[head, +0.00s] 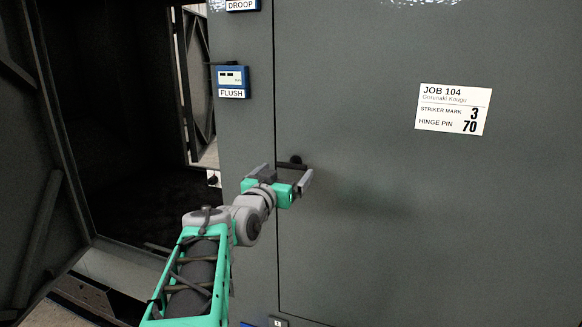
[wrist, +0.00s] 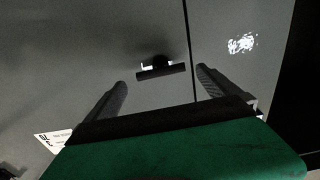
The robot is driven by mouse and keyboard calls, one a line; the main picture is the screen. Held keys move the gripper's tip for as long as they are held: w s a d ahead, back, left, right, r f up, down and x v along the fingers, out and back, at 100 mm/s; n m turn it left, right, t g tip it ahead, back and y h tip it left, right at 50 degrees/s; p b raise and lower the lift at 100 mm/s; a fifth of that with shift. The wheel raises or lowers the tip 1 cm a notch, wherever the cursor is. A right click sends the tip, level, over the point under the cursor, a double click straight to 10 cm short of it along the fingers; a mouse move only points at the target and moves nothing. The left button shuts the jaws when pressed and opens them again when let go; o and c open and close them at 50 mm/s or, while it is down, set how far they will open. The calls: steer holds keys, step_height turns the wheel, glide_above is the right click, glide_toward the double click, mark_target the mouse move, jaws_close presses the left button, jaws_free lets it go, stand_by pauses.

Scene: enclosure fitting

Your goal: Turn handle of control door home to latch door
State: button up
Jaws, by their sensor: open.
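The control door (head: 400,230) is a large grey panel that looks closed, with its left edge seam running beside my gripper. Its handle (head: 293,163) is a small dark bar on a round boss near that seam; my gripper partly hides it in the head view. In the wrist view the handle (wrist: 161,71) lies across the picture, just beyond the fingertips and between their lines. My gripper (head: 281,179) is open and empty in front of the handle, and its two fingers also show in the wrist view (wrist: 162,80). I see no contact with the handle.
A blue gauge marked FLUSH (head: 232,81) and a DROOP label (head: 241,5) are on the frame left of the seam. A white JOB 104 card (head: 453,109) is on the door. An open dark enclosure (head: 110,120) stands at the left, with its door swung out.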

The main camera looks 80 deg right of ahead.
mark_target(290, 168)
steer(key=d+p, duration=0.1)
steer(key=d, duration=0.4)
steer(key=shift+s+d, duration=0.15)
steer(key=shift+s, duration=0.05)
steer(key=shift+c, duration=0.2)
steer(key=shift+f, duration=0.1)
steer(key=c, duration=1.1)
